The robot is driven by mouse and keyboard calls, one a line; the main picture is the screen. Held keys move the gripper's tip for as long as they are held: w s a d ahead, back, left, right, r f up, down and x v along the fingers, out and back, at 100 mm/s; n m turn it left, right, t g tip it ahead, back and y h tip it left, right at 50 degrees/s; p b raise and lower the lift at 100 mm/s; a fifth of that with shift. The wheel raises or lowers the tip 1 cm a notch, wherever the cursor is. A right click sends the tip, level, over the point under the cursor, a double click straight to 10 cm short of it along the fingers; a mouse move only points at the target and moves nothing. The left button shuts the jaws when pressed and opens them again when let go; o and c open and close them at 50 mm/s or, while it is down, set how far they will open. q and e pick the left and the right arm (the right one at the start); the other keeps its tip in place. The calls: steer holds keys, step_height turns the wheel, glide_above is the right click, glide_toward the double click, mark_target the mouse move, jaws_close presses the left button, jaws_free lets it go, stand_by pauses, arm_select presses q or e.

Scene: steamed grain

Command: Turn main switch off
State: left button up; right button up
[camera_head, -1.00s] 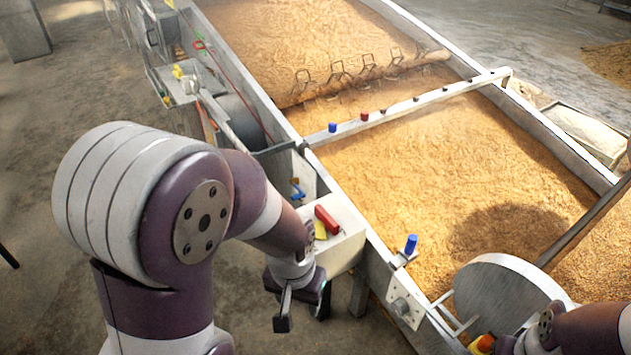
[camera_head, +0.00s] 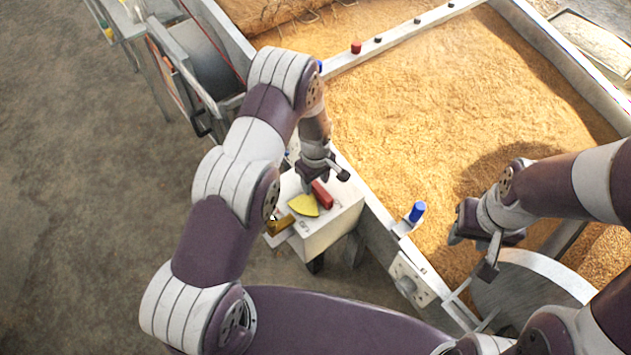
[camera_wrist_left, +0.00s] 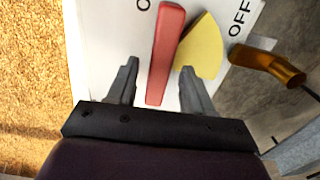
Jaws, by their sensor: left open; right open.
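The main switch is a red handle (camera_head: 322,196) on top of a white box (camera_head: 335,222), with a yellow sector (camera_head: 303,205) beside it. In the left wrist view the red handle (camera_wrist_left: 165,50) lies at the edge of the yellow sector (camera_wrist_left: 201,48) away from the OFF label (camera_wrist_left: 240,18), beside a cut-off label starting with O. My left gripper (camera_head: 326,180) is over the box. In its wrist view the open fingers (camera_wrist_left: 158,82) are on either side of the handle; contact is not clear. My right gripper (camera_head: 470,248) is open and empty, near the round metal disc.
An orange-brown metal piece (camera_head: 280,225) sticks out at the box's side. A blue knob (camera_head: 416,212) stands on the trough wall to the right. The grain bed (camera_head: 430,110) fills the trough, and the round metal disc (camera_head: 530,290) is at lower right. Bare floor lies left.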

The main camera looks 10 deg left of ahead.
arm_select(q)
steer(key=shift+f, duration=0.65)
steer(key=shift+r, duration=0.1)
steer(key=shift+c, duration=0.3)
jaws_close()
